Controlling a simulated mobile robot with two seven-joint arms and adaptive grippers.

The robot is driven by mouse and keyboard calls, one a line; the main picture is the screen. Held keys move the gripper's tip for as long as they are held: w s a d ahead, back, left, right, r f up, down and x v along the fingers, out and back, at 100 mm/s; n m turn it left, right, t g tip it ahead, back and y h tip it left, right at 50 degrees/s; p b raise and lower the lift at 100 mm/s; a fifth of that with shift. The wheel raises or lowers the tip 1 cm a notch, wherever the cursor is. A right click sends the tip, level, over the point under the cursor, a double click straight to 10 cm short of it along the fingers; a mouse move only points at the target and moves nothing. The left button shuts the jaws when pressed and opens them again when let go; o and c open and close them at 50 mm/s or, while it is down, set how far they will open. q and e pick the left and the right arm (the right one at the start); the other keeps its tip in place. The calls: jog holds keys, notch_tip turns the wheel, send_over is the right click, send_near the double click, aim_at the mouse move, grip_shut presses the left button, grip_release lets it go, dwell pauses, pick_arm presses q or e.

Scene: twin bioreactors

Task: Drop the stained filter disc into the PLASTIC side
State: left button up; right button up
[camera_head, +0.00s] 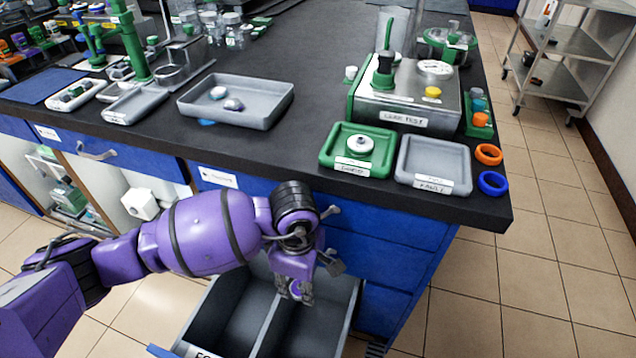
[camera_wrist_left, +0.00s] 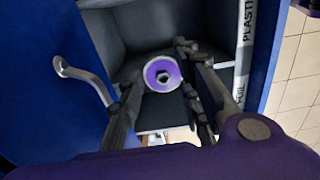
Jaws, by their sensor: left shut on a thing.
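The stained filter disc (camera_wrist_left: 151,70), white-rimmed with a purple stain and a dark centre, is between the fingers of my left gripper (camera_wrist_left: 160,95) in the wrist view. In the head view, my left gripper (camera_head: 298,293) points down over the open drawer (camera_head: 268,325), near its divider and right compartment. The drawer has two grey compartments. Its front edge carries a PLASTIC label (camera_wrist_left: 247,20) in the wrist view, and a partly cut-off label starting "FO" (camera_head: 205,354) shows at the left compartment in the head view. My right gripper is not in view.
Above the drawer is the dark bench top (camera_head: 290,135). It holds a green tray (camera_head: 328,157) with a round part, an empty grey tray (camera_head: 433,150), a leak test unit (camera_head: 408,108) and a larger grey tray (camera_head: 262,118). A drawer handle (camera_wrist_left: 80,70) is close to the left finger.

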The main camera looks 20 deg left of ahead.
pick_arm(q)
notch_tip(320, 180, down, 2)
jog(key=shift+f+b, duration=0.2)
jog(key=shift+b, duration=0.35)
jog(key=shift+f, duration=0.25)
jog(key=o, duration=0.8)
jog(key=shift+o, duration=0.7)
jog(key=shift+r, duration=0.1)
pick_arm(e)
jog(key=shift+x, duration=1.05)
pick_arm(q)
notch_tip(320, 180, up, 12)
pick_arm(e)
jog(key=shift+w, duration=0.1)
